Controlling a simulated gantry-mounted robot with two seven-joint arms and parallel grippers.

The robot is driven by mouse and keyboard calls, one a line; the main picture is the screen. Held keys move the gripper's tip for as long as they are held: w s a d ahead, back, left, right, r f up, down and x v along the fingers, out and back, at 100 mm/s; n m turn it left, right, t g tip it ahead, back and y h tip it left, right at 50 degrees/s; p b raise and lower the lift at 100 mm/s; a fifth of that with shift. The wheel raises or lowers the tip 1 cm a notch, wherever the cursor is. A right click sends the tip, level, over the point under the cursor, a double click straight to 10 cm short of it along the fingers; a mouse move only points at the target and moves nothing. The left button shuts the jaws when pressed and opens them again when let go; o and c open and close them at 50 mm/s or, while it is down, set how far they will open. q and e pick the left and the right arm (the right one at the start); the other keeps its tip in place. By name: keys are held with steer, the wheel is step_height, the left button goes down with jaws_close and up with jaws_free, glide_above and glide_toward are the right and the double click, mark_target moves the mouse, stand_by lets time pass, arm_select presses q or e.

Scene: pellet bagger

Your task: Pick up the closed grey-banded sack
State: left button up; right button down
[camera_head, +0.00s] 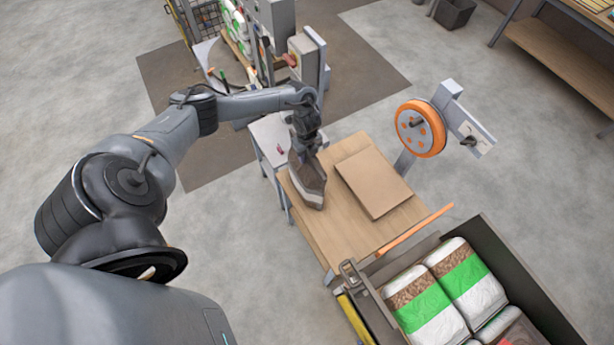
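My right gripper is not in view.
A flat brown board (374,182) lies on the wooden table (345,240) beside the sack. An orange reel (420,128) stands at the back right. A dark crate (497,247) holds green-banded sacks (425,305) at front right. Bagging machinery (303,58) stands behind.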

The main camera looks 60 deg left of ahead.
arm_select(q)
jaws_close()
